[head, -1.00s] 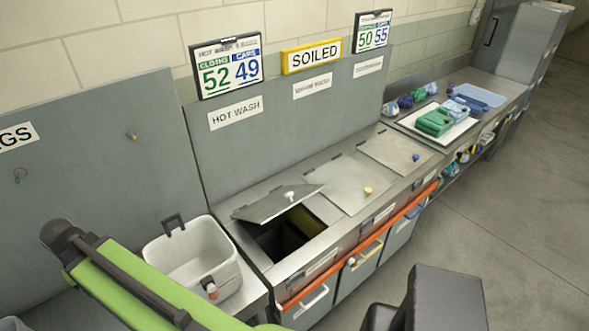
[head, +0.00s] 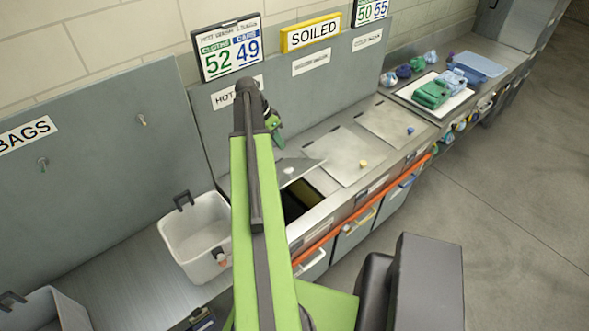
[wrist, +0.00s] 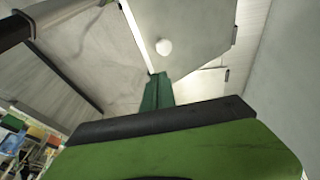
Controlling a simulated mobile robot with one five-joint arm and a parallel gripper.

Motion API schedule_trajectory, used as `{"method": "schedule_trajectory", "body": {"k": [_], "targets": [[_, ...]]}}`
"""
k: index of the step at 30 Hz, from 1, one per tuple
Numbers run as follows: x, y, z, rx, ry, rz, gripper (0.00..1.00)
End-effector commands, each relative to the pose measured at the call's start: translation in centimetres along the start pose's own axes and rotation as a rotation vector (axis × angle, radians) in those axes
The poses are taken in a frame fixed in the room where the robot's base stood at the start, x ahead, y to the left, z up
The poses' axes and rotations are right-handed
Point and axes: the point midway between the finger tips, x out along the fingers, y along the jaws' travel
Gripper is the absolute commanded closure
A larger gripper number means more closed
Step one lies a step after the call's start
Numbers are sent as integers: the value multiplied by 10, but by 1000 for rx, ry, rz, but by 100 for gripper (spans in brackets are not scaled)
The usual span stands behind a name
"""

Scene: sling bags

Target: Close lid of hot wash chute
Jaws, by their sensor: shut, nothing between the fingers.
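The hot wash chute's lid (head: 306,168) is a grey metal plate with a white knob, hinged at the back and tilted partly open. The dark chute opening (head: 296,203) shows under its front edge; my arm hides its left part. My gripper (head: 276,134) is small and green at the arm's far end, shut and empty, above and behind the lid near the back panel. In the wrist view, my shut green fingers (wrist: 158,80) point toward a grey plate (wrist: 200,28) with a white knob, apparently the lid. I cannot tell if they touch it.
Two flat closed lids, one with a yellow knob (head: 363,163) and one with a blue knob (head: 410,131), lie to the right. A white bin (head: 196,240) stands left of the chute. An orange rail (head: 350,222) runs along the counter front. Open floor lies at right.

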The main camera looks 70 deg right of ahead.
Motion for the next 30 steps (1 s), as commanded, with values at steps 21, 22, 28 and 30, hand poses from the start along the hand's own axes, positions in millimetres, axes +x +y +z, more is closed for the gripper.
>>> {"method": "schedule_trajectory", "body": {"k": [21, 22, 28, 30], "targets": [[92, 0, 0, 15, 1, 3, 100], [98, 0, 0, 16, 0, 3, 100], [131, 13, 6, 14, 0, 3, 100], [136, 16, 7, 14, 0, 3, 100]]}}
